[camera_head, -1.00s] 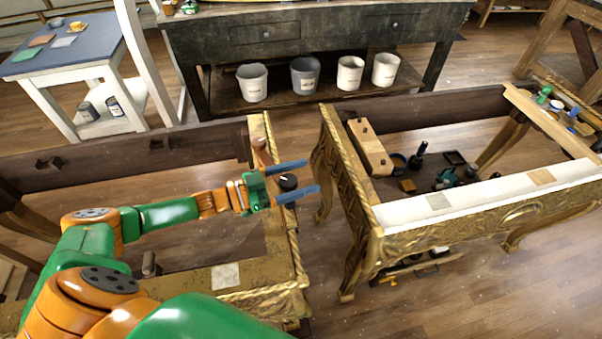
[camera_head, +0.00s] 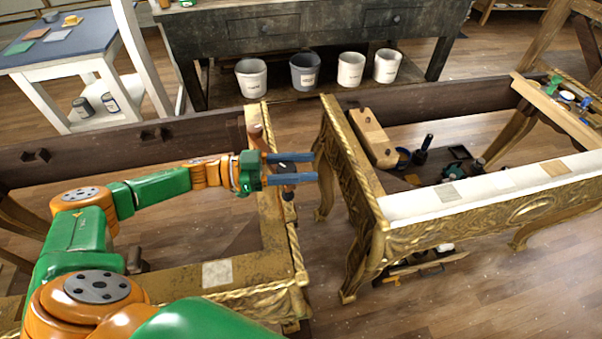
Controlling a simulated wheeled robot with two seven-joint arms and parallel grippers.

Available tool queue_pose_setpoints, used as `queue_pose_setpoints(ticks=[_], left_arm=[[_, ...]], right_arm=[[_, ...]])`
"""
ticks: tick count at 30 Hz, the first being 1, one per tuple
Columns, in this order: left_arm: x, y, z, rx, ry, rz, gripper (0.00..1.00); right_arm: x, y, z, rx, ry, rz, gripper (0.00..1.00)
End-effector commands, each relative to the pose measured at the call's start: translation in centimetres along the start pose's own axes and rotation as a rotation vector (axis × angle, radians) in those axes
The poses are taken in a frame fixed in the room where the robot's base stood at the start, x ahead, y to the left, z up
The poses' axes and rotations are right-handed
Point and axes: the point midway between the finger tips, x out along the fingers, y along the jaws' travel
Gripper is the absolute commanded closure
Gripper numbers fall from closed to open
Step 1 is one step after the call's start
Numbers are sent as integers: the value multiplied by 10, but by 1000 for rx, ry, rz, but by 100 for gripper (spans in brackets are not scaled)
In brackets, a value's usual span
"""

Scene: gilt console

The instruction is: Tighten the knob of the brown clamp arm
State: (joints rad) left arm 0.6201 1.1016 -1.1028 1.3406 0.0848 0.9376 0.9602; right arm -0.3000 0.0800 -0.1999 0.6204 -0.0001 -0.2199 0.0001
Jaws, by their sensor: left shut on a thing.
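The brown clamp arm (camera_head: 257,134) stands at the right-hand rail of the left gilt console frame (camera_head: 272,211). Its upper end shows just above my left gripper (camera_head: 291,168), and most of the rest is hidden behind the gripper. The dark knob (camera_head: 287,166) shows between the two blue fingers. The fingers point right, one on the far side and one on the near side of the knob, and are shut on it. How tight the knob is cannot be seen. My right gripper is not in view.
A second gilt console (camera_head: 384,218) stands to the right, across a narrow gap of floor, with a wooden block (camera_head: 373,138) and dark tools inside its frame. A dark workbench (camera_head: 310,38) with several buckets below stands behind. A blue-topped table (camera_head: 60,42) is at the back left.

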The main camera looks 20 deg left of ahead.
Motion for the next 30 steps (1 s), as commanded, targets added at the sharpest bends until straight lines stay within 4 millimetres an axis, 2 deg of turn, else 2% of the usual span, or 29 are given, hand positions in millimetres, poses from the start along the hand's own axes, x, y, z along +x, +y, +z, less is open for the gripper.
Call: queue_pose_setpoints(ticks=[7,8,11,20,23,27,30], left_arm=[[0,0,-2,-1,-2,1,100],[0,0,-2,-1,-2,0,47],[0,0,-2,-1,-2,0,20],[-2,0,0,-2,-3,0,19],[-15,0,3,-1,-6,-2,19],[-47,-1,5,-1,-7,-3,19],[-63,-1,4,-2,-6,-2,19]], right_arm=[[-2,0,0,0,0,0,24],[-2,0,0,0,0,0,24],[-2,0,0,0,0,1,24],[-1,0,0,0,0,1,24],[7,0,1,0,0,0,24],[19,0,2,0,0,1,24],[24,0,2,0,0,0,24]])
